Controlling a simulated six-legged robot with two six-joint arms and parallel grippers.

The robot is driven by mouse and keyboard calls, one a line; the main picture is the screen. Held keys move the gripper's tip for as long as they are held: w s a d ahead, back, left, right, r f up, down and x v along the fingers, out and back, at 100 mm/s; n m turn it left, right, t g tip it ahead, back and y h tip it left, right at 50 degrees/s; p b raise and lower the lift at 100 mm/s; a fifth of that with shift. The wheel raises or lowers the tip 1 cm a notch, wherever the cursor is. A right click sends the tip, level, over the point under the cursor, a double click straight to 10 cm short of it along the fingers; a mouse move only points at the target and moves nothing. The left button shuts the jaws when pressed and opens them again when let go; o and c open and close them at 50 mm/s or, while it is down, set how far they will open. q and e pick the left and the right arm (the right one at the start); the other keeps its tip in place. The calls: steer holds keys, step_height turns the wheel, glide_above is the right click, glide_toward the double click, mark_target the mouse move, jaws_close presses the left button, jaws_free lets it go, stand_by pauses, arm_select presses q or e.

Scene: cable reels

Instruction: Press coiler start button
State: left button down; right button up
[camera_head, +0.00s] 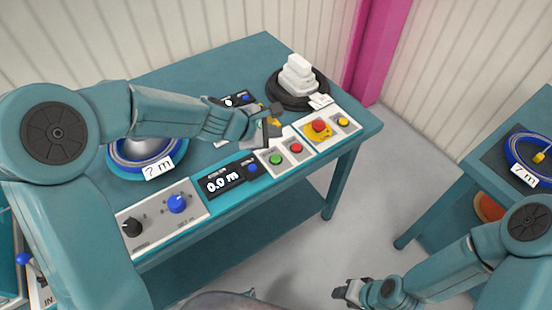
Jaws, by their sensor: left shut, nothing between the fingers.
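The control panel runs along the front edge of the teal table (240,58). It carries a green button (277,159) beside a red button (296,147); no label is readable, so I cannot confirm which is the start button. My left gripper (271,124) is shut and empty, hanging above the panel behind the green and red buttons and apart from both. It hides part of the panel's rear. My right gripper (346,291) is low at the bottom, over the floor and away from the table; its finger gap is unclear.
A red mushroom button (319,125) on yellow and a yellow button (342,121) sit right of the green one. The display (222,182) reads 0.0 m, with knobs further left. A cable coil (286,101) lies at the back; a second table (535,110) stands right.

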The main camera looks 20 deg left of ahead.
mark_target(273, 160)
arm_select(q)
step_height(273, 160, down, 8)
steer(key=b, duration=0.6)
steer(key=shift+w+r, duration=0.15)
steer(key=shift+r, duration=0.1)
steer(key=shift+a+f+b, duration=0.1)
steer(key=shift+f+b, duration=0.1)
steer(key=shift+b, duration=0.15)
steer(key=shift+r, duration=0.1)
stand_by(0.9)
steer(key=shift+f+b, duration=0.4)
steer(key=shift+f, duration=0.05)
